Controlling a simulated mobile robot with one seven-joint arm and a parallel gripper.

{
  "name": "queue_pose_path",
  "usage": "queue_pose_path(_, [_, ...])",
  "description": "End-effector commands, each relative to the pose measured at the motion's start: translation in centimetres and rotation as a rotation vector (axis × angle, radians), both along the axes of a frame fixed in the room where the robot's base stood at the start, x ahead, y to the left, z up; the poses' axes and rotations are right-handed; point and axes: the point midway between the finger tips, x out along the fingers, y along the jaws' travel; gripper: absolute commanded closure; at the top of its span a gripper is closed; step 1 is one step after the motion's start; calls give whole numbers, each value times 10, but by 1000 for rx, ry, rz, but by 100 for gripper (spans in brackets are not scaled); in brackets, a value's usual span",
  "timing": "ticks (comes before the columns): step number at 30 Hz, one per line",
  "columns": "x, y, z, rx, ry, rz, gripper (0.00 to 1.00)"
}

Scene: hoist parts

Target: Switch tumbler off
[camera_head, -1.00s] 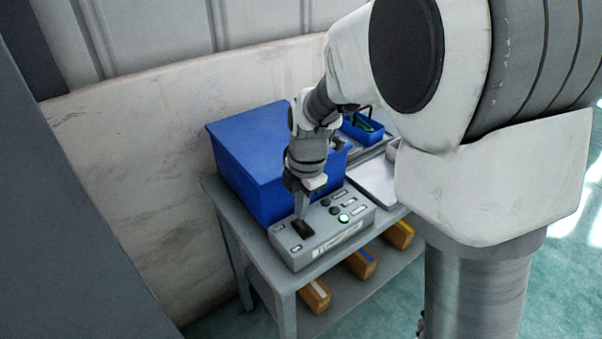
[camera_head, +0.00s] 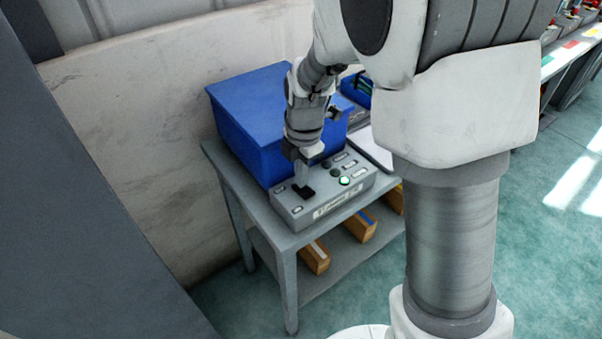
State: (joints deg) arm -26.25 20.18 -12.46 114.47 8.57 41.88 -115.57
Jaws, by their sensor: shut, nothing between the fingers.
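The tumbler (camera_head: 306,192) is a black rocker switch on the top of a grey control box (camera_head: 326,208). The box stands at the front of a grey table. A round green light (camera_head: 344,181) glows on the box, right of the tumbler. My gripper (camera_head: 300,184) points down at the tumbler, shut and empty, with its tips at or just above the switch's left side. I cannot tell whether they touch it. Which way the rocker is tipped is too small to tell.
A large blue box (camera_head: 240,135) stands right behind the control box. A small blue bin (camera_head: 357,90) and a pale flat item (camera_head: 369,149) are to the right. Wooden blocks (camera_head: 315,258) lie on the lower shelf. A grey panel fills the left foreground.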

Motion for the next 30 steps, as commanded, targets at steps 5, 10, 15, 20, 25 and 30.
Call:
queue_pose_path(5, [-4,-2,-2,-1,5,-1,100])
queue_pose_path(10, [-11,-7,0,-2,6,-2,100])
queue_pose_path(15, [-14,-9,2,-1,4,0,100])
queue_pose_path(20, [-14,-9,2,-1,3,0,100])
queue_pose_path(25, [-14,-8,5,0,2,0,100])
queue_pose_path(30, [-14,-3,18,0,2,0,100])
